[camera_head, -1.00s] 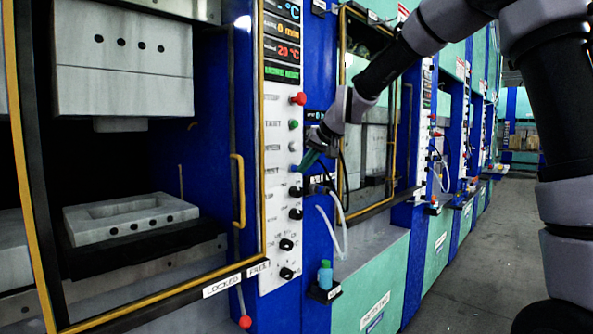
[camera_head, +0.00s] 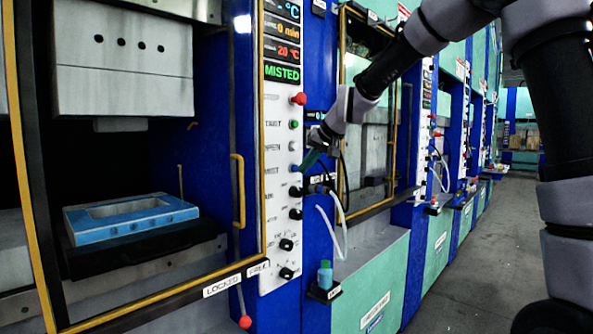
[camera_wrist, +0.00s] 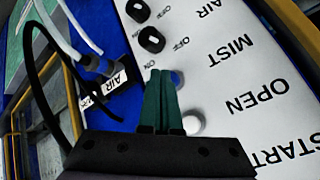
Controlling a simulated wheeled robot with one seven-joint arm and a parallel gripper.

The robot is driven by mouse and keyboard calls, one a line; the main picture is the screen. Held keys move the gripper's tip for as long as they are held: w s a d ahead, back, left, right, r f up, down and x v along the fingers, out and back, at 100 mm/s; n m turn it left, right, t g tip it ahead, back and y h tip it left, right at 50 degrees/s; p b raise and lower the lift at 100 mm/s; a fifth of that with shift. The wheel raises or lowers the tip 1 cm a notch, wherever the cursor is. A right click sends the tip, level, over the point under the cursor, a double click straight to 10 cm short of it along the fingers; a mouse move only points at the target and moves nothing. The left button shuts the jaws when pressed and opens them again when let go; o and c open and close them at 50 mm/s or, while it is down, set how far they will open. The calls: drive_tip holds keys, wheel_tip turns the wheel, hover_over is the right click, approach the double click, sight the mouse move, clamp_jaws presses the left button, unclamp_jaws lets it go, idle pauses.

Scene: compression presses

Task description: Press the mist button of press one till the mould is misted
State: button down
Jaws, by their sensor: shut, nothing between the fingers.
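Press one stands at the left with its white control panel (camera_head: 277,180). Its lower mould (camera_head: 130,216) is now blue, and the display (camera_head: 282,73) reads "MISTED" in green. The blue mist button (camera_wrist: 177,78) shows beside the word MIST in the wrist view, partly hidden by my fingertips. My gripper (camera_wrist: 160,75) has green fingers, shut and empty, with the tips at the mist button; I cannot tell whether they touch it. In the head view my gripper (camera_head: 308,162) is at the panel's right edge by the mist button.
A red button (camera_head: 299,98), a green button (camera_head: 294,124) and a white open button (camera_wrist: 193,123) are near the mist button, with black knobs (camera_wrist: 151,40) on its other side. An AIR fitting with hoses (camera_wrist: 100,70) is close by. A small bottle (camera_head: 325,275) stands on a ledge.

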drive_tip(key=shift+s+d, duration=0.3)
drive_tip(key=shift+d, duration=0.05)
drive_tip(key=shift+s+d, duration=0.8)
drive_tip(key=shift+d, duration=0.2)
drive_tip(key=shift+s+d, duration=0.75)
drive_tip(key=shift+d, duration=0.2)
drive_tip(key=s+d+r+m+t+h, duration=0.1)
drive_tip(key=s+d+m+h, duration=0.3)
drive_tip(key=s+d, duration=2.1)
drive_tip(key=shift+s+d+r+m, duration=0.15)
drive_tip(key=shift+s+r+m, duration=0.3)
drive_tip(key=shift+m, duration=0.55)
